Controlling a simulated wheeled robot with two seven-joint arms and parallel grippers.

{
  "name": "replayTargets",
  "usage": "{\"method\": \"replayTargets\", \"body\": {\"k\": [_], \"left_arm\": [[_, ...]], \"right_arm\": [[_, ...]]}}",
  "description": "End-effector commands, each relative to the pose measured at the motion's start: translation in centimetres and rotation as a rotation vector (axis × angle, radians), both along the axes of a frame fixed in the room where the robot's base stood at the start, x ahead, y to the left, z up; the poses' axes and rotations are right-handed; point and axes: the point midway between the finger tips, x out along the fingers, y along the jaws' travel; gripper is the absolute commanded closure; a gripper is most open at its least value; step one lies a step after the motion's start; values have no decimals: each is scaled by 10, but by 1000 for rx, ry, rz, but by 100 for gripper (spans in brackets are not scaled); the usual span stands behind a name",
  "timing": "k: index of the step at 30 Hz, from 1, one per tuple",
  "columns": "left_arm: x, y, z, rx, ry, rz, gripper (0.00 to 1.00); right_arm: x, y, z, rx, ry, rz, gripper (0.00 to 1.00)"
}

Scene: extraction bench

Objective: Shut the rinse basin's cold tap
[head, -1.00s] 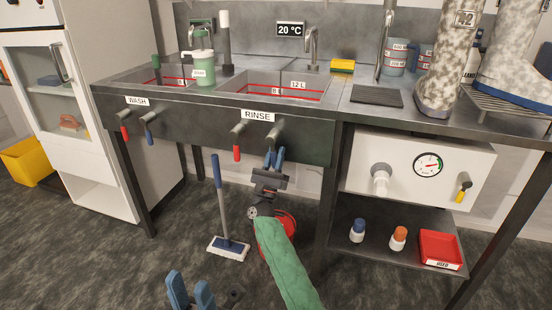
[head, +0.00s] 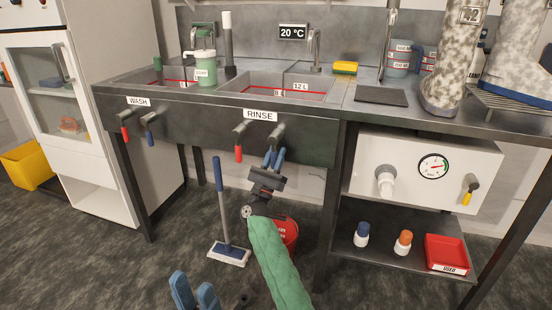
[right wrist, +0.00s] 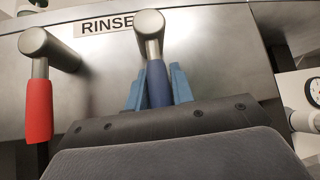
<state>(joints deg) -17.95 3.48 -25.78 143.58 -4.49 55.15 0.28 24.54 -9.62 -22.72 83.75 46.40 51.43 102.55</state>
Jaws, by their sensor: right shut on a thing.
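The rinse basin (head: 243,87) is set in the steel bench, with the RINSE label (head: 260,116) on its front. Its cold tap has a blue lever (right wrist: 157,84) hanging from a metal stem (right wrist: 149,24) just below the label. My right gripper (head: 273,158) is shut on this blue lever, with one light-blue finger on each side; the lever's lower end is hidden. It also shows in the right wrist view (right wrist: 158,90). The tap's red lever (right wrist: 39,110) hangs down to the left, untouched. My left gripper (head: 195,293) is low at the picture's bottom, fingers apart and empty.
The WASH taps (head: 149,121) are further left on the same front. A mop (head: 225,215) and a red bucket (head: 288,232) stand under the basin. A white box with a gauge (head: 433,167) is mounted to the right.

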Motion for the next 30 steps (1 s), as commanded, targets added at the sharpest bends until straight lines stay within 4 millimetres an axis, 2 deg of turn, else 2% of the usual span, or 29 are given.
{"method": "replayTargets", "body": {"k": [20, 21, 22, 30], "left_arm": [[1, -1, 0, -7, -4, -6, 74], [1, -1, 0, -7, -3, -6, 74], [1, -1, -1, -6, -3, -6, 74], [1, -1, -1, 3, -3, -8, 74]], "right_arm": [[0, 2, -2, 13, -1, 3, 100], [0, 2, -2, 13, -1, 3, 72], [0, 2, -2, 13, -1, 3, 68], [0, 1, 0, 12, -3, 1, 68]]}}
